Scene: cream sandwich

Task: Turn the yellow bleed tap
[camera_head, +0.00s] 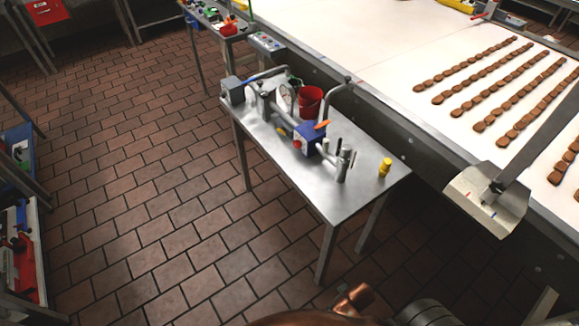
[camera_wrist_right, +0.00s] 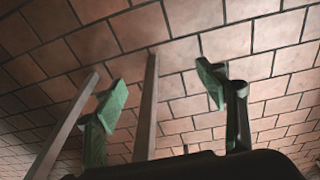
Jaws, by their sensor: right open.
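A metal pipe assembly with a blue block (camera_head: 308,139) stands on a small steel table (camera_head: 350,200) in the head view. A small yellow part (camera_head: 282,131) shows on the assembly just left of the blue block. A separate upright yellow object (camera_head: 384,167) stands near the table's right end. I cannot tell for certain which one is the bleed tap. My right gripper (camera_wrist_right: 162,92) is open and empty in the right wrist view, its green-padded fingers wide apart over floor and table legs. My left gripper is not in view.
A red bucket (camera_head: 309,101) stands at the back of the table beside the pipes. A long white conveyor (camera_head: 370,50) with rows of brown biscuits runs behind the table. Blue and red bins (camera_head: 20,150) stand at far left. The tiled floor left of the table is clear.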

